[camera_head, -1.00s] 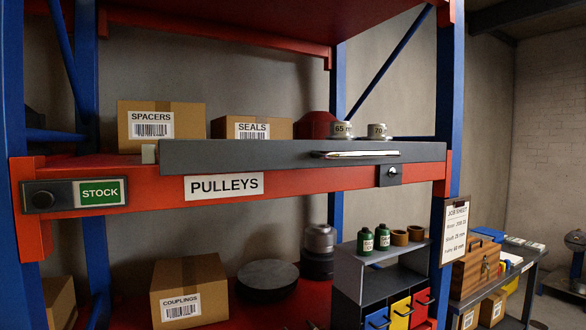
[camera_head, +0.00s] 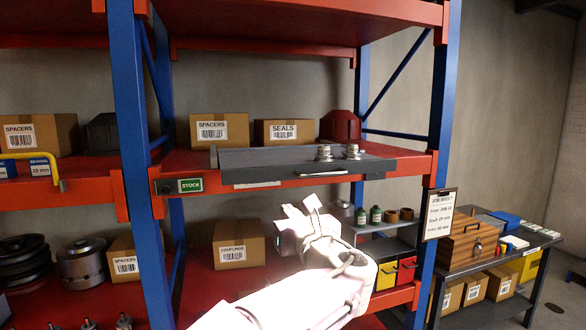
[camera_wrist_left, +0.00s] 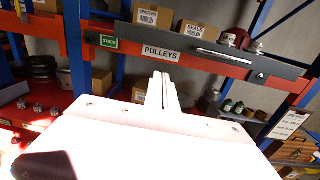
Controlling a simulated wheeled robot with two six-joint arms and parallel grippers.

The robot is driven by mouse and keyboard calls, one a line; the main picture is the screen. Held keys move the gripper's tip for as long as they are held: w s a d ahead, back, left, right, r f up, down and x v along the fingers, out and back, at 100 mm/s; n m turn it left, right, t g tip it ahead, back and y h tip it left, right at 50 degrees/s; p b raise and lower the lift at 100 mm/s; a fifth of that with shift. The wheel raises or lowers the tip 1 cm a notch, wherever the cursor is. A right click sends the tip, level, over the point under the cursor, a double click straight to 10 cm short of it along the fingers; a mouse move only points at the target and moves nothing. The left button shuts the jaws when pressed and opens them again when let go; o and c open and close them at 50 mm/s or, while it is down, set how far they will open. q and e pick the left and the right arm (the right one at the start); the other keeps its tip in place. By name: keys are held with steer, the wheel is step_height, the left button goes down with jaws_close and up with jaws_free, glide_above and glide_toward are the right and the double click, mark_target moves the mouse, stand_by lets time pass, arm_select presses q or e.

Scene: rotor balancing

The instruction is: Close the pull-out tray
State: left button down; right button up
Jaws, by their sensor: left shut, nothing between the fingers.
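The pull-out tray (camera_head: 270,160) is a dark grey tray on the red shelf beam. It juts out over the beam, with its top face showing in the head view. A bright bar handle (camera_head: 322,173) is on its front. The tray also shows in the left wrist view (camera_wrist_left: 270,66), with its handle (camera_wrist_left: 221,56). Two metal pulleys, one (camera_head: 323,153) left of the other (camera_head: 351,151), stand on it. My left gripper (camera_head: 301,206) is shut and empty, below and in front of the tray, apart from the handle. My right gripper is out of view.
Boxes marked SPACERS (camera_head: 219,130) and SEALS (camera_head: 285,132) stand behind the tray. A blue rack post (camera_head: 443,110) with a clipboard (camera_head: 440,214) is on the right. A COUPLINGS box (camera_head: 238,244) and a small drawer unit (camera_head: 396,240) sit below.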

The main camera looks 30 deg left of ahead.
arm_select(q)
step_height(320, 180, up, 3)
steer(key=d, duration=0.1)
steer(key=p, duration=0.4)
glide_toward(273, 179)
steer(key=p+x, duration=0.3)
steer(key=x, duration=0.3)
steer(key=shift+w+a, duration=0.25)
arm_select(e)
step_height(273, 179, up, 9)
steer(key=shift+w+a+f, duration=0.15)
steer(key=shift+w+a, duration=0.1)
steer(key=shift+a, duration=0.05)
arm_select(q)
steer(key=shift+w+a, duration=0.1)
steer(key=shift+a, duration=0.05)
